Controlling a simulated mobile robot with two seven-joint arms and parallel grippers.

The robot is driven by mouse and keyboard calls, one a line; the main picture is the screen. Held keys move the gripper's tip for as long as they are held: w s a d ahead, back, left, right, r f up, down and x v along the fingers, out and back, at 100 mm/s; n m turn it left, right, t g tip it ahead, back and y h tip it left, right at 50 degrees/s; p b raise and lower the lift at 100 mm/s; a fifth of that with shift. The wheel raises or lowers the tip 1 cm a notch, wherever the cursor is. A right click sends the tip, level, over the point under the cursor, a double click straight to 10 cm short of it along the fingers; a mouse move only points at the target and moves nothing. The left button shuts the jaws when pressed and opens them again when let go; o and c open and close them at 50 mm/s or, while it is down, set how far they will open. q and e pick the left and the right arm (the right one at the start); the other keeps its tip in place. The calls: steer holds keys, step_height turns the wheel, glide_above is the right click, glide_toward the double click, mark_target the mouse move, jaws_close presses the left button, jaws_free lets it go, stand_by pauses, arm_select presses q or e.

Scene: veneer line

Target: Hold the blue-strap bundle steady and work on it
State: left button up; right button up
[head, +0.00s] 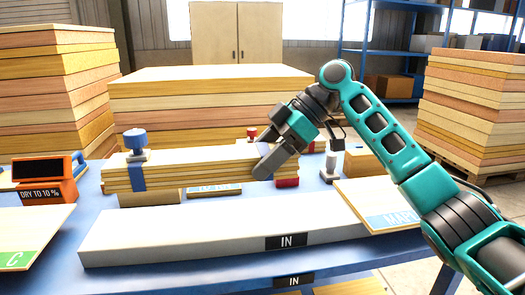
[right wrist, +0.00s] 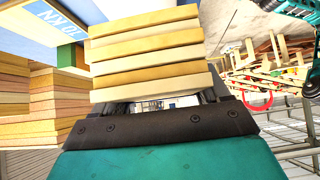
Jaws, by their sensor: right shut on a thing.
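The blue-strap bundle (head: 200,165) is a flat stack of pale veneer sheets lying lengthwise above the blue table. Its blue strap (head: 138,176) wraps the left end. My right gripper (head: 265,168) comes in from the right and is shut on the bundle's right end. In the right wrist view the layered end of the bundle (right wrist: 150,55) fills the space beyond the dark jaw; the fingertips are hidden there. A blue-topped knob with a pale base (head: 135,142) stands on the bundle near the strap. My left gripper is not in view.
An orange meter reading "DRY TO 10 %" (head: 47,180) stands at left. A long pale block marked "IN" (head: 200,238) lies in front of the bundle. A labelled board (head: 385,200) lies at right. Tall board stacks (head: 465,110) stand behind. A red block (head: 287,183) sits by the gripper.

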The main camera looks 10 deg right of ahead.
steer(key=b, duration=0.3)
glide_toward(249, 225)
steer(key=shift+a+r+x, duration=0.15)
steer(key=shift+x, duration=1.15)
steer(key=shift+a+r+x, duration=0.15)
steer(key=shift+a+x, duration=0.05)
steer(key=shift+x, duration=1.05)
steer(key=shift+w, duration=0.15)
steer(key=shift+f, duration=0.8)
stand_by(0.9)
steer(key=o, duration=1.3)
steer(key=shift+o, duration=0.2)
steer(key=shift+r, duration=0.1)
steer(key=shift+d+r, duration=0.1)
steer(key=shift+r, duration=0.05)
steer(key=v, duration=1.2)
steer(key=shift+r, duration=0.1)
